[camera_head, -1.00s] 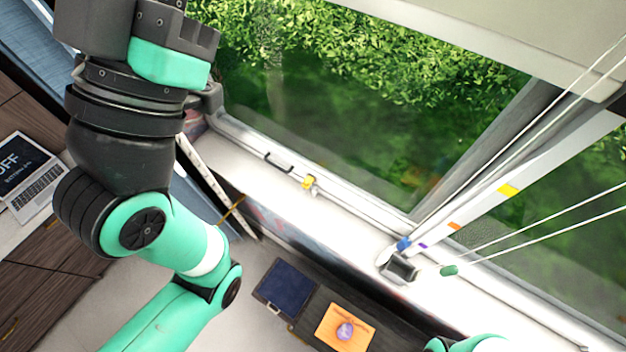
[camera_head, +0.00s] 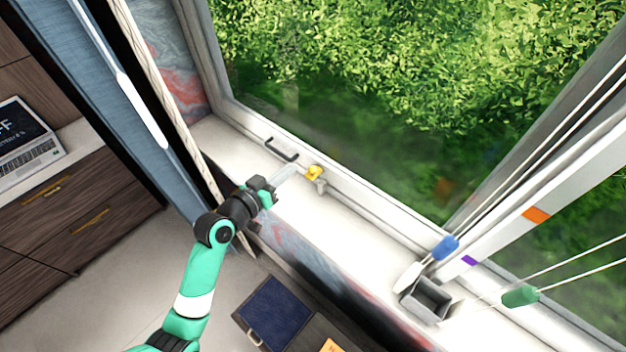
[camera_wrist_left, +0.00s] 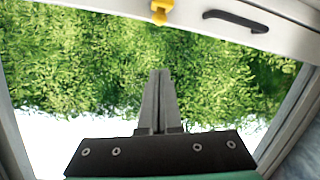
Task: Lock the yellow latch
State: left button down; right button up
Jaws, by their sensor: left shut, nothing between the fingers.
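The yellow latch (camera_head: 313,173) sits on the lower window frame, just right of the dark handle. It also shows at the top of the left wrist view (camera_wrist_left: 160,10), with a small knob hanging down. My left gripper (camera_head: 291,171) is close to the left of the latch in the head view. Its fingers are together with nothing between them, and in the left wrist view (camera_wrist_left: 157,75) they point toward the latch with a gap. Whether the fingertips touch the frame cannot be told. My right gripper is not in view.
A dark handle (camera_head: 282,150) is on the window frame beside the latch. A grey square holder (camera_head: 430,300), blue toggle (camera_head: 446,248), green toggle (camera_head: 521,295) and cords are at the right. The white sill (camera_head: 340,215) is clear near the latch.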

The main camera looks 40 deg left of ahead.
pick_arm(q)
jog(key=shift+a, duration=0.3)
jog(key=b, duration=0.3)
send_over(308, 175)
jog(key=w+a, duration=0.1)
jog(key=w, duration=0.1)
jog(key=shift+a+f, duration=0.2)
jog(key=shift+f, duration=1)
jog(key=shift+s+d+f, duration=0.35)
jog(key=shift+s+f, duration=0.2)
jog(key=shift+f, duration=0.15)
jog(key=shift+s+d+f, duration=0.3)
jog(key=shift+s+f, duration=0.2)
jog(key=shift+f, duration=0.2)
